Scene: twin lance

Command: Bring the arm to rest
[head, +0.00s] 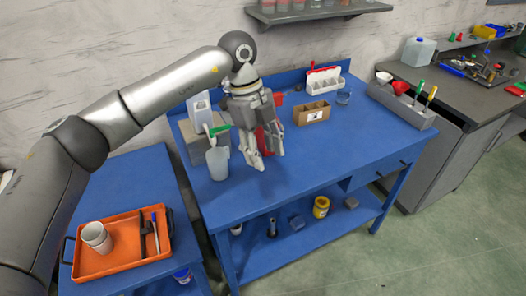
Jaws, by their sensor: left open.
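My left arm comes in from the left and reaches over the blue workbench (330,155). My left gripper (265,162) hangs down at its end, fingers apart and empty, just above the bench top. A grey-white cup (217,163) stands just left of the fingers; I cannot tell whether they touch. Something red shows behind the gripper, mostly hidden by it. My right gripper is out of the picture.
An orange tray (120,262) with white cups (96,237) and dark tools sits on a lower blue table. A cardboard divided box (311,113), a white rack (323,80) and a grey tool holder (402,103) stand on the bench. The bench's front middle is clear.

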